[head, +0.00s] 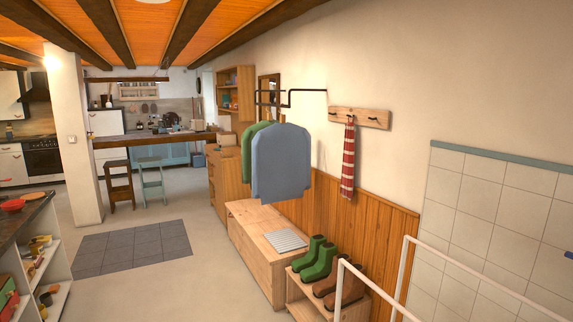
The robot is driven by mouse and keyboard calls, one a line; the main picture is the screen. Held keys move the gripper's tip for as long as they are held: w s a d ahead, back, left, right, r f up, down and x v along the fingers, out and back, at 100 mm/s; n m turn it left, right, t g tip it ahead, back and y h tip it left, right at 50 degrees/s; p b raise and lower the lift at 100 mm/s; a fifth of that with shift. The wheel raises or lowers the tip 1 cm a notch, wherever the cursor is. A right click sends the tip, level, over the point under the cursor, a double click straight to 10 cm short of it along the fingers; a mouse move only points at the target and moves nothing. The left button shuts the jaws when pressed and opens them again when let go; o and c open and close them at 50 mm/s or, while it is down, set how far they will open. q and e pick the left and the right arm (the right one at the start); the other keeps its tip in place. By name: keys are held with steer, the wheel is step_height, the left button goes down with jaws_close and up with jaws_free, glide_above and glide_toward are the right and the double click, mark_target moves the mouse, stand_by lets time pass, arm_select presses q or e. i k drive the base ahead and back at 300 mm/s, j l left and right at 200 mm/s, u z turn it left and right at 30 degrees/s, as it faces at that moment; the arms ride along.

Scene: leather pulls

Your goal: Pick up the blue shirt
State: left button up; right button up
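The blue shirt (282,165) hangs from a dark metal rail (300,92) that sticks out along the right wall. It hangs above a wooden bench and partly covers a green garment (254,142) behind it on the left. Its hanger is mostly hidden. Neither of my grippers shows in the head view.
A wooden bench (247,236) stands below the shirt, with boots (318,259) on a low rack in front. White rails (400,283) stand at the lower right. A peg board holds a red striped scarf (348,160). The floor (180,285) left of the bench is clear.

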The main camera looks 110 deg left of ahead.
mark_target(281, 152)
steer(key=u, duration=3.75)
